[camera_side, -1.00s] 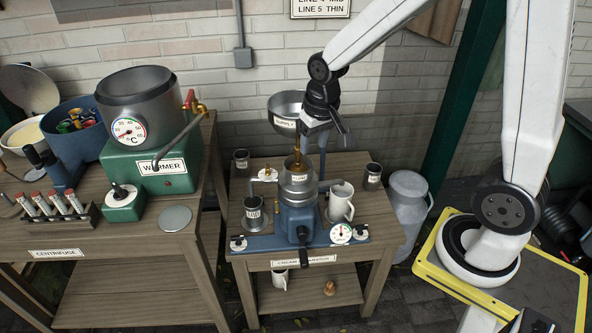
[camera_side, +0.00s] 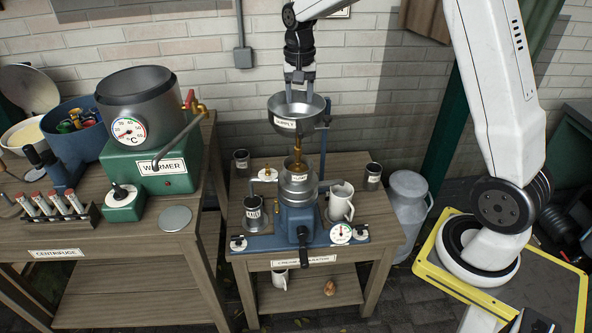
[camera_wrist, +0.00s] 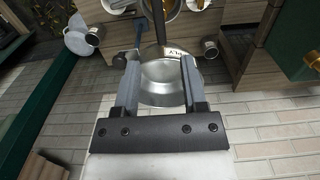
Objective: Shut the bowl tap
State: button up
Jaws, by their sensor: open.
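The supply bowl (camera_side: 297,117) is a steel bowl with a label, held above the cream separator (camera_side: 298,212) by a blue post. Its brass tap (camera_side: 297,150) hangs below the bowl, over the separator's top. The tap's handle position is too small to tell. My gripper (camera_side: 300,88) points down at the bowl's rear rim, its fingers spread and apparently empty. In the wrist view the bowl (camera_wrist: 163,78) lies between and just beyond the two fingers (camera_wrist: 160,85). The tap is not clear in that view.
Small cups (camera_side: 373,175) stand at the table's back corners. A milk can (camera_side: 408,205) stands on the right.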

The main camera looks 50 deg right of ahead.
aim_at(299, 125)
jog(key=shift+f, duration=3.85)
jog(key=shift+c, duration=0.2)
grip_shut()
